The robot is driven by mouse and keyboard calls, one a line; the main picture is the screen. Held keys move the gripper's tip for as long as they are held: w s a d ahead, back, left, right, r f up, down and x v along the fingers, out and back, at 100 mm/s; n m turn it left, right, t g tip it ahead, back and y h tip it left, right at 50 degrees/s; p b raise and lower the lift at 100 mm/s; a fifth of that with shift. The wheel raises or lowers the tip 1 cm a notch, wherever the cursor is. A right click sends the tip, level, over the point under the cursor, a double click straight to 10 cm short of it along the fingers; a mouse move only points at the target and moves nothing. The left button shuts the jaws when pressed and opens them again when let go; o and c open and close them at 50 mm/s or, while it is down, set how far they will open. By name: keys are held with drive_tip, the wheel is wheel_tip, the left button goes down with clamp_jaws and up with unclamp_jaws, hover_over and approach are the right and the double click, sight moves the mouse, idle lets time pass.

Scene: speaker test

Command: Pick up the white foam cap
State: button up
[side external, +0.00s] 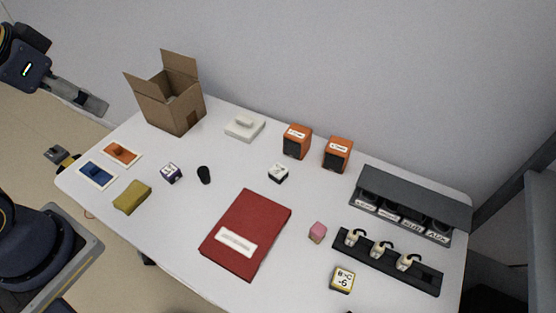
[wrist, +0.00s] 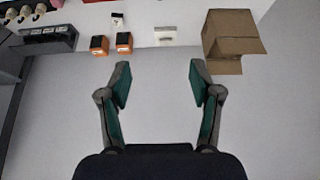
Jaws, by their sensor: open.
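I cannot tell for sure which thing is the white foam cap. A white block with a raised piece on top (side external: 244,128) lies near the back of the table in the side external view, and it also shows in the wrist view (wrist: 165,38). Three small off-white pieces with black hooked parts, one of them a pale piece (side external: 380,249), sit in a black rack (side external: 425,281) at the right. My gripper (wrist: 157,75) is open and empty in the wrist view, with its green-padded fingers apart in front of the grey wall. It touches none of these things.
An open cardboard box (side external: 172,105) stands at the back left. Two orange boxes (side external: 297,142) (side external: 338,154) and a dark compartment rack (side external: 415,205) stand at the back. A red book (side external: 265,215), a black cylinder (side external: 204,175) and small cubes lie on the white table (side external: 170,240).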

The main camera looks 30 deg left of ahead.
drive_tip(key=o, duration=0.4)
drive_tip(key=shift+o, duration=0.2)
drive_tip(key=w+r+t, duration=0.2)
drive_tip(key=w+r, duration=0.4)
drive_tip(key=g, duration=0.3)
hover_over(244, 119)
drive_tip(key=s, duration=0.3)
drive_tip(key=f, duration=3.7)
drive_tip(key=shift+a+f, duration=0.25)
drive_tip(key=shift+d+x, duration=0.15)
drive_tip(key=shift+x, duration=1.3)
drive_tip(key=shift+d+x, duration=0.1)
drive_tip(key=shift+x, duration=1.4)
